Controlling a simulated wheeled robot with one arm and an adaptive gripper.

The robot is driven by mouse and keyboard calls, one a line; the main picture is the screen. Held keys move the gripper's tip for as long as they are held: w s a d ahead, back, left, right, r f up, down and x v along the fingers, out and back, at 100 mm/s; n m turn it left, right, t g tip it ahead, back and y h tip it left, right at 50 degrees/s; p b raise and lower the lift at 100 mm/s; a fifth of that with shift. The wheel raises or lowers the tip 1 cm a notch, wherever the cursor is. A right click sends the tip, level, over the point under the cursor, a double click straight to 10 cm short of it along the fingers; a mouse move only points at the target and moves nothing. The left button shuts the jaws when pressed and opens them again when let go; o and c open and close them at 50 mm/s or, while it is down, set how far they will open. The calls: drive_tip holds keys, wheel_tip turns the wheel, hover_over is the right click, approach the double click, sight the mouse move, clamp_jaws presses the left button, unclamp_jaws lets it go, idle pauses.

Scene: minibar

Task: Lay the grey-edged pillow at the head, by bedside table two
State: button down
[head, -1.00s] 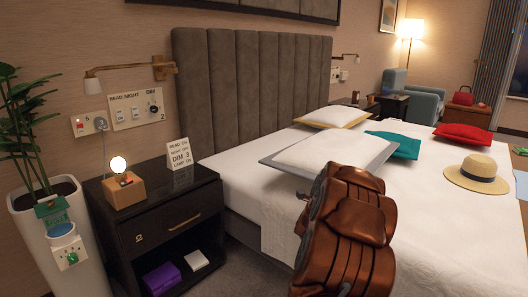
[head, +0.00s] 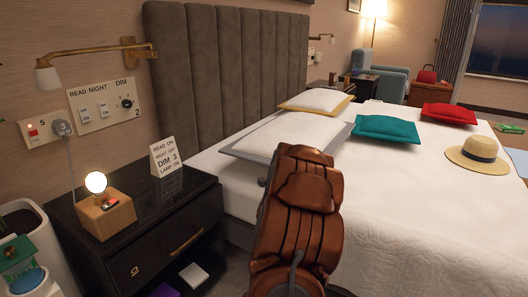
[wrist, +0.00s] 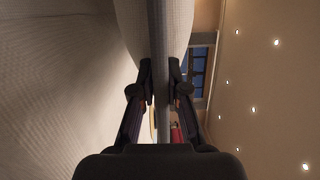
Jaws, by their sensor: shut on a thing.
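The grey-edged pillow (head: 292,134) is white with a flat grey border. It is at the head of the bed (head: 420,200), on the side of the near black bedside table (head: 150,225), close to the headboard. A wall panel marked 2 is above this table. In the wrist view, my gripper (wrist: 160,90) is shut on the pillow's grey edge (wrist: 160,40), which runs between the fingers. In the head view my brown arm hides the gripper and the pillow's near corner. I cannot tell whether the pillow fully rests on the mattress.
A yellow-edged pillow (head: 316,101) lies just beyond. A teal cushion (head: 381,128), a red cushion (head: 448,114) and a straw hat (head: 477,155) lie farther right on the bed. A lamp on a wooden block (head: 104,205) and a sign card (head: 166,161) stand on the near table.

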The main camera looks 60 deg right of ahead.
drive_tip(key=w+d+b, duration=0.1)
drive_tip(key=w, duration=0.3)
drive_tip(key=w+d+b, duration=0.1)
drive_tip(key=w+d, duration=0.1)
drive_tip(key=w, duration=0.3)
drive_tip(key=w+d+f+b, duration=0.1)
drive_tip(key=w+d, duration=0.1)
drive_tip(key=w, duration=0.3)
drive_tip(key=shift+d+f+b, duration=0.1)
drive_tip(key=shift+d+b, duration=0.15)
drive_tip(key=shift+b, duration=0.1)
drive_tip(key=shift+f+b, duration=0.9)
drive_tip(key=shift+f, duration=1)
drive_tip(key=c, duration=1.2)
unclamp_jaws()
drive_tip(key=shift+a, duration=0.4)
drive_tip(key=p+v, duration=0.3)
drive_tip(key=v, duration=0.8)
drive_tip(key=shift+a, duration=0.1)
